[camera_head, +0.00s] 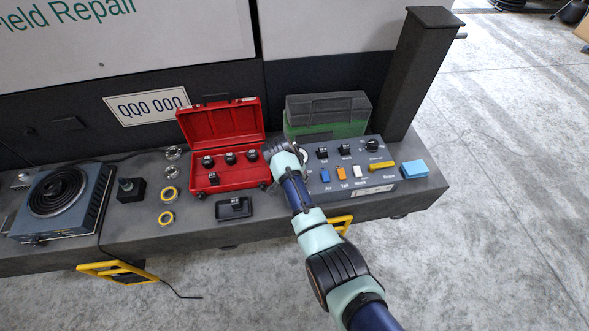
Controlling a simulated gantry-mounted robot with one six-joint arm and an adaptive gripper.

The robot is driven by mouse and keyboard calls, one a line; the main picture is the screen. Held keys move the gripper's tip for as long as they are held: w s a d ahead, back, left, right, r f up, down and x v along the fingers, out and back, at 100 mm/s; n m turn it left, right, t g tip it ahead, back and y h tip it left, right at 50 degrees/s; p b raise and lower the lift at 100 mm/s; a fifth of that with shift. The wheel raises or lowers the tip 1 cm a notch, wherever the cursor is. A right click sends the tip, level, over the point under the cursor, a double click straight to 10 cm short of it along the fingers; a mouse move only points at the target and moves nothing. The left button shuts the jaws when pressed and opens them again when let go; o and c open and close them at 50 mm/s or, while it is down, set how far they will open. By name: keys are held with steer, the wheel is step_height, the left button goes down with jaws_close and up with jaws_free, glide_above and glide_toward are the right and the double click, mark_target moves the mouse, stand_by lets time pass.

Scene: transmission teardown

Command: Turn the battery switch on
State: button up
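A grey control panel (378,188) stands on the bench right of centre. It carries two black switches (322,153) (345,150), a round black knob (372,145), blue, orange and white rockers (341,173) and a yellow lever (382,165). The labels are too small to read surely, so I cannot tell which control is the battery switch or how it is set. My gripper (272,151) is at the panel's left end, by the red case. My wrist and arm hide the panel's left edge. The fingers are too small and dark to show whether they are open.
An open red case (220,125) with several dark parts is left of my gripper. A green-and-grey box (325,115) stands behind the panel, and a dark post (415,75) behind its right side. A blue block (415,169) lies at right. A black tray (234,208) lies in front.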

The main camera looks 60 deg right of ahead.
steer(key=v, duration=0.9)
steer(key=shift+f, duration=0.1)
steer(key=w+a+r+n+t, duration=0.2)
steer(key=w+a+n+t, duration=0.25)
steer(key=a, duration=0.75)
steer(key=w+a+r+n+t, duration=0.35)
steer(key=a+n, duration=0.25)
steer(key=a, duration=0.6)
steer(key=s+a+r+n+t+y, duration=0.2)
steer(key=s+a+r+n+t, duration=0.15)
steer(key=a, duration=0.55)
steer(key=s+a+r+n+t+y, duration=0.2)
steer(key=a+r+n, duration=0.3)
steer(key=a, duration=0.4)
step_height(320, 180, up, 38)
steer(key=s+p, duration=0.1)
steer(key=p, duration=3.6)
steer(key=shift+a+n, duration=0.25)
steer(key=shift+n, duration=0.05)
